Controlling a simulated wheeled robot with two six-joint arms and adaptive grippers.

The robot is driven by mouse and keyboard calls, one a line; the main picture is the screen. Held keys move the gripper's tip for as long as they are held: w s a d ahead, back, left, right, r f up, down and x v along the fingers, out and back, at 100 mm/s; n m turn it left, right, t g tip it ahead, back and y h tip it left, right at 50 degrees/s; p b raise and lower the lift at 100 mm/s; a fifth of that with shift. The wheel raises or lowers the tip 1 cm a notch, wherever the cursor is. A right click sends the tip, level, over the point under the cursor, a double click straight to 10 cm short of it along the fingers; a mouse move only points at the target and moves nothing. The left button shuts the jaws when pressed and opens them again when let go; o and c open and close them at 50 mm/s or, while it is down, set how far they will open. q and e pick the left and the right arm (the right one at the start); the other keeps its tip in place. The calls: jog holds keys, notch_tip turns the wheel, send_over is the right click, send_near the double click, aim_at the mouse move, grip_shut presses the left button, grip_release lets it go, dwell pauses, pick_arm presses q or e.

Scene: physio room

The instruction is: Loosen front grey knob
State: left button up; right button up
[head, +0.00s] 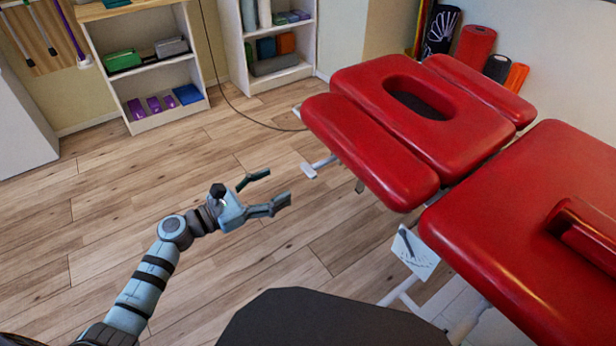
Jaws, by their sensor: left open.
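A red padded treatment table (360,150) stands at the right, with a face hole in its head section. A pale lever with a flat end (318,166) sticks out below the near edge of the head section. A white plate (415,252) with a dark pointer hangs at the side by the gap between the sections. I cannot make out a front grey knob for sure. My left gripper (278,187) is open and empty over the floor, left of the lever and apart from it. My right gripper is not in view.
Low white shelves (147,62) with boxes and purple weights stand at the back left. A second shelf (270,40) stands beside them. Rolled mats (474,46) lean behind the table. A thin cable crosses the floor towards the table. The wooden floor around my left gripper is clear.

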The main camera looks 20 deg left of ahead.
aim_at(305, 171)
pick_arm(q)
jog(key=b+x, duration=0.1)
jog(key=x, duration=0.9)
jog(key=shift+b, duration=0.3)
jog(key=shift+w+d, duration=0.15)
jog(key=shift+w, duration=0.05)
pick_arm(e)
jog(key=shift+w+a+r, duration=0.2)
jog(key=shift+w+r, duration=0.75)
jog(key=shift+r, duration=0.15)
pick_arm(q)
jog(key=shift+c, duration=0.2)
